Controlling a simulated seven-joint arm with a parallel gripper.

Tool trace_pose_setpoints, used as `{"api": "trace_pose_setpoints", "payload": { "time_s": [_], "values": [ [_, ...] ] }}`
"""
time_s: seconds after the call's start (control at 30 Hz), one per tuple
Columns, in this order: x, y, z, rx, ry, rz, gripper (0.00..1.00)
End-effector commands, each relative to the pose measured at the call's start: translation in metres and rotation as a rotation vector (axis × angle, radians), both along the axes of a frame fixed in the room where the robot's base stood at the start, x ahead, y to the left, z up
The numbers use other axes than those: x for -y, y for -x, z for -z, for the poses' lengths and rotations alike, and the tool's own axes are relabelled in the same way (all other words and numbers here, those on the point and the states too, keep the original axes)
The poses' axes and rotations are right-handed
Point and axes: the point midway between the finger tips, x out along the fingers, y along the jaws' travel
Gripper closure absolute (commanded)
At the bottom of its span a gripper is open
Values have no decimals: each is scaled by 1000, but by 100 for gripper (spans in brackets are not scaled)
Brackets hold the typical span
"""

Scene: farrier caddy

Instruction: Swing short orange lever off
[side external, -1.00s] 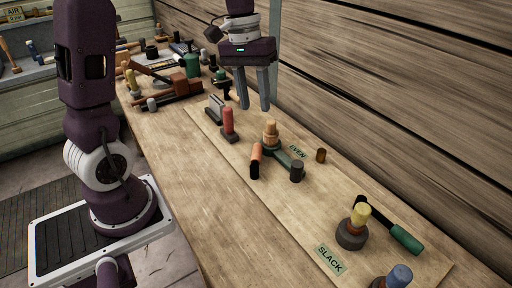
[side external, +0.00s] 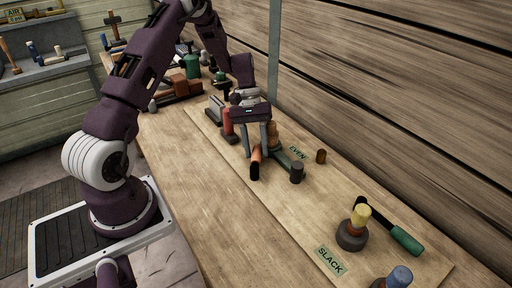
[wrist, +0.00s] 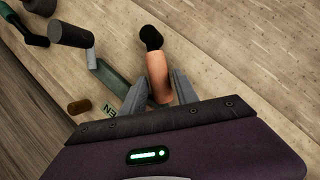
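The short orange lever (side external: 256,163) with a black end sits on the board beside a green bar (side external: 285,157) and the EVEN label (side external: 297,153). In the wrist view the orange lever (wrist: 158,75) runs between my two fingers, its black end pointing away from my gripper. My gripper (side external: 256,155) is low over the lever, its fingers apart, one on each side. It also shows in the wrist view (wrist: 160,90). I cannot tell whether either finger touches the lever. The lever's inner end is hidden by my gripper.
A red-handled post (side external: 228,122) stands close left of my gripper. A dark grey knob (side external: 297,172) and a brown peg (side external: 321,156) are to the right. The yellow-topped post (side external: 357,222), green-handled tool (side external: 402,237) and SLACK label (side external: 330,260) lie nearer.

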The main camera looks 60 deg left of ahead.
Motion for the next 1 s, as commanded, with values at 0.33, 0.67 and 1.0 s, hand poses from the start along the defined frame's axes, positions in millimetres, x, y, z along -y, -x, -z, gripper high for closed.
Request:
{"api": "trace_pose_setpoints", "payload": {
  "time_s": [0.33, 0.67, 1.0],
  "values": [
    [0, 0, 0, 0, 0, 1, 100],
    [0, 0, -1, 0, 1, 1, 100],
    [0, 0, -1, 0, 1, 1, 100]
  ]
}}
